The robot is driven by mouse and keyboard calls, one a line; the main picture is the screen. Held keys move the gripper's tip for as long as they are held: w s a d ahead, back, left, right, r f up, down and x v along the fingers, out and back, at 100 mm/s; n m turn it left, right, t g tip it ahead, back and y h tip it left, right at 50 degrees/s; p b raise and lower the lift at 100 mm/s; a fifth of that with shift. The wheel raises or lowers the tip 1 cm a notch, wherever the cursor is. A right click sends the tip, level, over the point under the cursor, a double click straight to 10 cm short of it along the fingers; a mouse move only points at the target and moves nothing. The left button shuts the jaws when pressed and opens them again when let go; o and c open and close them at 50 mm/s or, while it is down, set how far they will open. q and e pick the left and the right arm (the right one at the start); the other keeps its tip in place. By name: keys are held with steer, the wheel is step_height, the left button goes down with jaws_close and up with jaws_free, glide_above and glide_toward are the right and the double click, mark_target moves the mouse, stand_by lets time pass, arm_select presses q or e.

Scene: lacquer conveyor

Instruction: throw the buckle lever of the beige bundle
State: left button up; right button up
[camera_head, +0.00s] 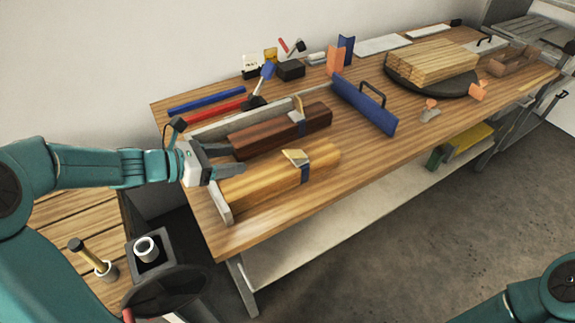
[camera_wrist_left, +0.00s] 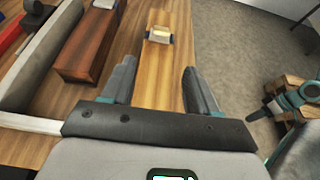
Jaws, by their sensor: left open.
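The beige bundle (camera_head: 265,183) of light wood lies along the near side of a grey trough on the bench. A dark blue strap (camera_head: 305,174) goes around it, with a pale buckle lever (camera_head: 296,156) tilted up on top. In the left wrist view the buckle (camera_wrist_left: 159,37) sits further along the bundle (camera_wrist_left: 163,75). My left gripper (camera_head: 236,160) is open and empty above the bundle's left end, apart from the buckle. Its fingers (camera_wrist_left: 159,68) frame the bundle in the wrist view. Part of my right arm (camera_wrist_left: 290,97) shows there; its jaws are unclear.
A dark red-brown bundle (camera_head: 270,138) lies beside the beige one, behind it. A blue bar with a handle (camera_head: 364,105) stands to the right. Blue (camera_head: 206,98) and red (camera_head: 215,109) bars lie behind. A plank stack (camera_head: 432,62) sits on a dark turntable (camera_head: 402,84).

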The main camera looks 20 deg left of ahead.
mark_target(286, 154)
arm_select(q)
steer(key=shift+w+d+f, duration=0.2)
steer(key=shift+w+d, duration=0.35)
steer(key=shift+d, duration=0.2)
steer(key=x, duration=1.5)
steer(key=shift+w, duration=0.1)
